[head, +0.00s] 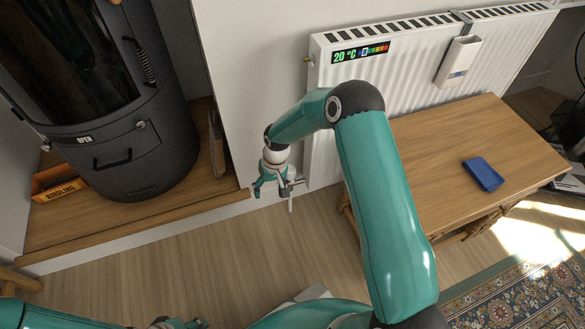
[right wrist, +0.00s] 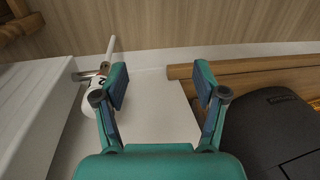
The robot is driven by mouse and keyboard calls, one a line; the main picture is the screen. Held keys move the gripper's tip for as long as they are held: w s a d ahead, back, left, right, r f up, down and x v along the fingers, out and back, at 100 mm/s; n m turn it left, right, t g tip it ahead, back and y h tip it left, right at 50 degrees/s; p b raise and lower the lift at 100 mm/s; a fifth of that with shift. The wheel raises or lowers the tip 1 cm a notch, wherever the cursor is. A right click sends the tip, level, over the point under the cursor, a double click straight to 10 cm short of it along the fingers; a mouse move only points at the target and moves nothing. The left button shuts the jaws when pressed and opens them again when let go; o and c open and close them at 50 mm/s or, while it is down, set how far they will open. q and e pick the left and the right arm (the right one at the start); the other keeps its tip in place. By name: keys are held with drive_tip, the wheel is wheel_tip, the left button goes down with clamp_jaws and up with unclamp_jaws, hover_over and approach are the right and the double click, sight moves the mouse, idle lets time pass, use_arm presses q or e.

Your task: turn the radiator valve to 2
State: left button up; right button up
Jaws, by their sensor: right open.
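The radiator valve (right wrist: 87,97) is a white knob with a red mark and a dark figure I cannot read. It sits on a metal fitting with a white pipe, left of my gripper in the right wrist view. My right gripper (right wrist: 161,78) is open, with nothing between its fingers. The knob is beside and partly behind its left finger, outside the gap; I cannot tell if they touch. In the head view my right gripper (head: 277,184) is at the lower left corner of the radiator (head: 325,140) and mostly hides the valve. My left gripper (head: 180,323) shows only partly at the bottom edge.
A display (head: 360,53) on the radiator reads 20 °C. A dark stove (head: 130,150) and a kindling box (head: 58,187) stand on a wooden ledge at left. The floor between is clear.

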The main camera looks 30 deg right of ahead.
sight(291, 175)
drive_tip(key=w+d+r+m+h+p, duration=0.1)
drive_tip(key=w+d+r, duration=0.2)
drive_tip(key=d+r, duration=0.15)
drive_tip(key=w+d+r+h, duration=0.1)
drive_tip(key=w+d+r, duration=0.1)
drive_tip(key=d+r, duration=0.3)
drive_tip(key=shift+g, duration=0.3)
drive_tip(key=f+b, duration=0.1)
drive_tip(key=f, duration=0.4)
drive_tip(key=f+b, duration=0.2)
drive_tip(key=f, duration=0.4)
drive_tip(key=d+f+b, duration=0.1)
drive_tip(key=f, duration=0.5)
drive_tip(key=shift+d+b, duration=0.1)
drive_tip(key=shift+b, duration=0.2)
drive_tip(key=c, duration=1.2)
drive_tip(key=shift+o, duration=0.2)
drive_tip(key=shift+d+f+n+b, duration=0.1)
drive_tip(key=shift+f+n+b, duration=0.05)
drive_tip(key=shift+n+b, duration=0.45)
drive_tip(key=n+b, duration=0.1)
drive_tip(key=n, duration=0.2)
drive_tip(key=shift+n, duration=0.3)
drive_tip(key=shift+r, duration=0.2)
